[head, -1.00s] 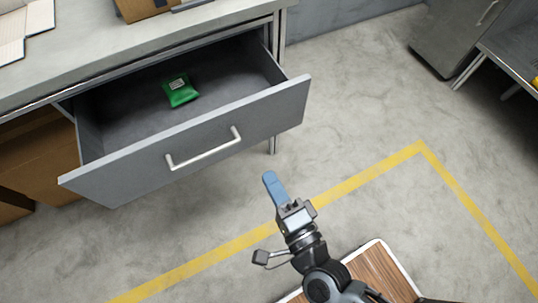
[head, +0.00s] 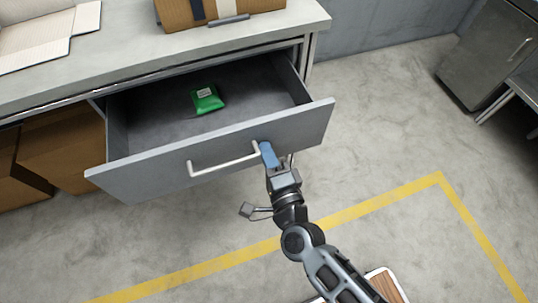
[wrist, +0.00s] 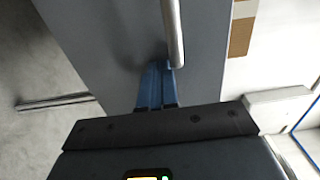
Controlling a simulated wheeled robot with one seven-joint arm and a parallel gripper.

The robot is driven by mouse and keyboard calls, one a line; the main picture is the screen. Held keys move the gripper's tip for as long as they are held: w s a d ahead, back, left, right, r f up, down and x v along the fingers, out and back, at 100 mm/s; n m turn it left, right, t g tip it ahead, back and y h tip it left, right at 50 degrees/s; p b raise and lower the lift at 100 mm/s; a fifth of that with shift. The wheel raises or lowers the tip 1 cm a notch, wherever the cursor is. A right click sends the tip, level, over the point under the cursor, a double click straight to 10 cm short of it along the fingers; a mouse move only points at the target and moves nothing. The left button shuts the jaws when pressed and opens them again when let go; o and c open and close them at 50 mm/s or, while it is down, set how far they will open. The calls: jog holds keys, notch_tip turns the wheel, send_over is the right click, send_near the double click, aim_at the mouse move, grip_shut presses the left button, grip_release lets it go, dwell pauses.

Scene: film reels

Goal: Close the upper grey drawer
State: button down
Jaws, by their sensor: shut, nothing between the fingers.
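The upper grey drawer (head: 150,178) is pulled open under the worktop, with a pale bar handle (head: 222,165) on its front. A green packet (head: 207,98) lies inside it. My gripper (head: 265,146) is shut and empty, its blue fingers at the drawer front by the right end of the handle. In the wrist view the blue fingertips (wrist: 158,68) are close to the grey front panel (wrist: 120,35), beside the end of the handle (wrist: 174,35). I cannot tell for certain whether they touch the panel.
The worktop (head: 120,55) above carries cardboard boxes (head: 178,14). More brown boxes (head: 62,150) stand below, left of the drawer. A grey cabinet (head: 490,55) stands at the far right.

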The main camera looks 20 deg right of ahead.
jog(key=shift+w, duration=0.1)
jog(key=w, duration=0.6)
jog(key=w+b, duration=0.1)
jog(key=w, duration=1.2)
jog(key=shift+w+d, duration=0.3)
jog(key=shift+d, duration=0.05)
jog(key=shift+w+r+b, duration=0.2)
jog(key=shift+w+b, duration=0.1)
jog(key=shift+w, duration=0.15)
jog(key=shift+s+f, duration=0.1)
